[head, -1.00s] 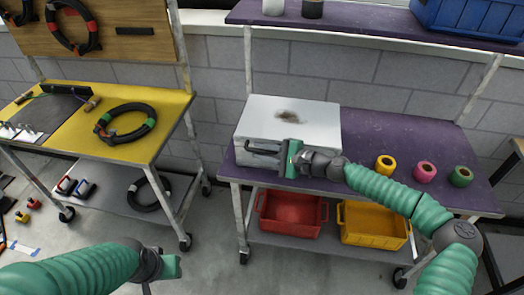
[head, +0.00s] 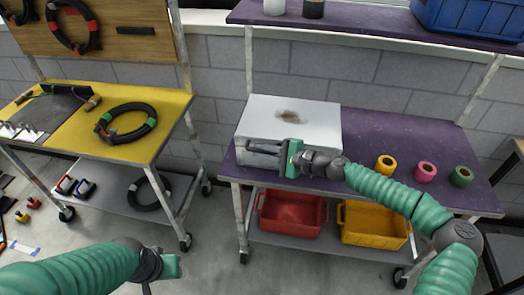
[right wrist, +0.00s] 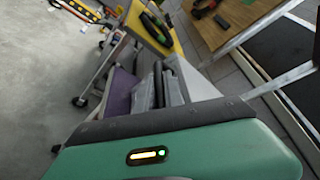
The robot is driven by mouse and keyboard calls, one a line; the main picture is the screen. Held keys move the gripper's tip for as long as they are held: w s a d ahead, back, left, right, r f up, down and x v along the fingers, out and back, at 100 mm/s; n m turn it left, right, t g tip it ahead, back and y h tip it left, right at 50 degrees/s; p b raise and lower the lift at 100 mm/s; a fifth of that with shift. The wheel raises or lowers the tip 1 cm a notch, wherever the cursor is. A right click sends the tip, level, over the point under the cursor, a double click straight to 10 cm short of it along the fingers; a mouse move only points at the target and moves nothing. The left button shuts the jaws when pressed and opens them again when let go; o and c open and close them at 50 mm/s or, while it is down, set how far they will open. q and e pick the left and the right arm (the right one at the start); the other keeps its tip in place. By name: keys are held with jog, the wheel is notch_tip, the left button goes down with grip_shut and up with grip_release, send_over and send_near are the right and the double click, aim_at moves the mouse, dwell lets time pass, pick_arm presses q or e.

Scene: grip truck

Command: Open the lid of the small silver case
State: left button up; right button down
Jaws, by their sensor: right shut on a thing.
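The small silver case (head: 290,115) sits on the left part of the purple cart, its lid down and a brown smudge on top. My right gripper (head: 265,148) is at the case's front face, its fingers closed together there. The right wrist view shows the fingers (right wrist: 162,85) against the grey case (right wrist: 195,85); what exactly they hold is hidden. My left gripper (head: 172,268) is low at the bottom left, over the floor, away from the case. Its fingers do not show clearly.
Yellow (head: 385,166), pink (head: 426,172) and green (head: 462,176) tape rolls stand right of my right wrist. Red (head: 292,214) and yellow (head: 374,224) bins sit on the shelf below. A yellow cart (head: 90,118) stands left. The upper shelf (head: 380,32) overhangs behind.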

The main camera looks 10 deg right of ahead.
jog(key=shift+f, duration=0.1)
dwell(0.7)
jog(key=shift+r+p, duration=0.75)
jog(key=shift+p, duration=0.1)
jog(key=w+d+r+m+g+p, duration=0.1)
jog(key=w+r+m+p, duration=0.1)
jog(key=r+p, duration=0.5)
jog(key=w+d+r+m+g+p, duration=0.1)
jog(key=w+r+m+p, duration=0.1)
jog(key=w+r+p, duration=0.2)
jog(key=shift+w+r+g+p, duration=0.2)
jog(key=shift+r+g+p, duration=0.1)
jog(key=shift+r+p, duration=1.35)
jog(key=shift+d, duration=0.1)
jog(key=c, duration=1.7)
grip_release()
